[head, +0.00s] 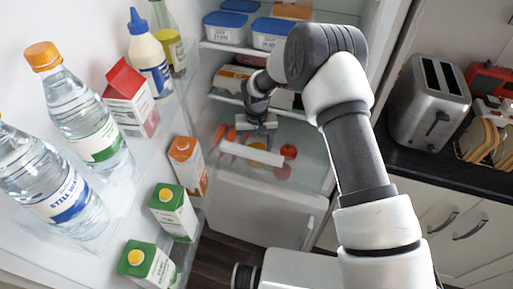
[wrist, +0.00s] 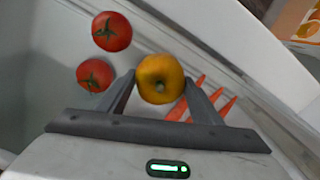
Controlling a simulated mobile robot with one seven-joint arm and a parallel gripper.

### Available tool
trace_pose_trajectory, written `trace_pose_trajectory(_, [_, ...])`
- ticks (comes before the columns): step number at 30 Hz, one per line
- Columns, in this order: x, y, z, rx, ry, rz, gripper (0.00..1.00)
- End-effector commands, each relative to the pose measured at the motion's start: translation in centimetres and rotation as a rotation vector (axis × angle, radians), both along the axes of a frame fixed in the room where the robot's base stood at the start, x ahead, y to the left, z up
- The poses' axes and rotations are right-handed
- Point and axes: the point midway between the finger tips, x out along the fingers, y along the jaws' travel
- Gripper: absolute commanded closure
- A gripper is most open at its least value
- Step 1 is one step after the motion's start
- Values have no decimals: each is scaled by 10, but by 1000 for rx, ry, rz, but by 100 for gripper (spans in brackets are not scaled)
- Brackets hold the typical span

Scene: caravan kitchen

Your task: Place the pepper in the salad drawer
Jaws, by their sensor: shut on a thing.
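The yellow pepper (wrist: 160,72) is between the two fingers of my gripper (wrist: 160,88) in the wrist view, and the gripper is shut on it. In the head view my gripper (head: 257,122) reaches into the lower part of the open fridge, over the salad drawer (head: 238,151). The drawer has a white front strip and clear walls. Two red tomatoes (wrist: 112,32) lie left of the pepper in the wrist view, and orange carrots (wrist: 224,108) lie to its right. Whether the pepper touches the drawer floor cannot be told.
A fridge shelf (head: 226,98) with packages is close above my gripper. The open fridge door at left holds water bottles (head: 85,115) and several cartons (head: 174,212). A counter with a toaster (head: 430,103) stands at right.

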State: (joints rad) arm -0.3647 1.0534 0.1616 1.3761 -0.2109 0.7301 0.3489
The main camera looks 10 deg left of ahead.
Motion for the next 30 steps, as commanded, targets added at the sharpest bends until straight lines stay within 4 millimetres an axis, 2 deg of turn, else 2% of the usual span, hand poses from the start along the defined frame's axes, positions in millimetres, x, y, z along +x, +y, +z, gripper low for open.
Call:
trace_pose_trajectory(9, [1,0,-4,1,-2,0,65])
trace_pose_trajectory(10, [1,0,-3,1,-2,0,39])
trace_pose_trajectory(13, [1,0,-2,1,-2,0,22])
trace_pose_trajectory(23, [1,0,1,1,-2,0,22])
trace_pose_trajectory(26, [1,0,8,1,-4,0,22])
trace_pose_trajectory(30, [2,1,34,2,-6,1,22])
